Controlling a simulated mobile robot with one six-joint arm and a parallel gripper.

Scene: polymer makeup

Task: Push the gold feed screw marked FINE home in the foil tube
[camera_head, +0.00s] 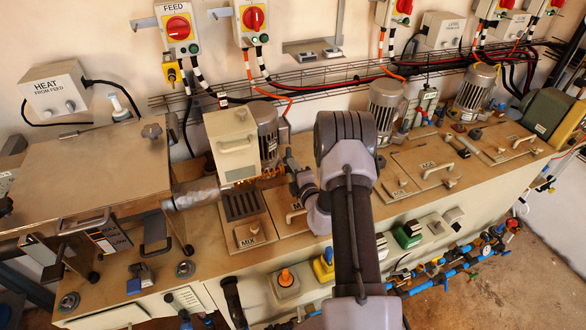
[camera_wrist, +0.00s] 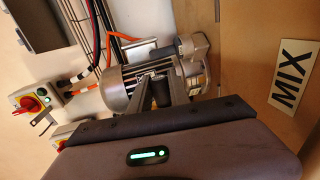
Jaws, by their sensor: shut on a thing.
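The gold feed screw (camera_head: 262,179) lies roughly level in the head view, just below the beige hopper box. Its right end meets my gripper (camera_head: 290,172), which is shut on it. Its left end points at the foil tube (camera_head: 196,194), a silver wrapped pipe to the left. I cannot tell whether the screw's tip is inside the tube. No FINE mark is readable. In the wrist view my gripper's fingers (camera_wrist: 165,92) show close together in front of a grey motor; the screw is not clear there.
The beige hopper box (camera_head: 233,140) stands above the screw. A motor (camera_head: 268,130) stands behind. More motors and panels line the bench to the right.

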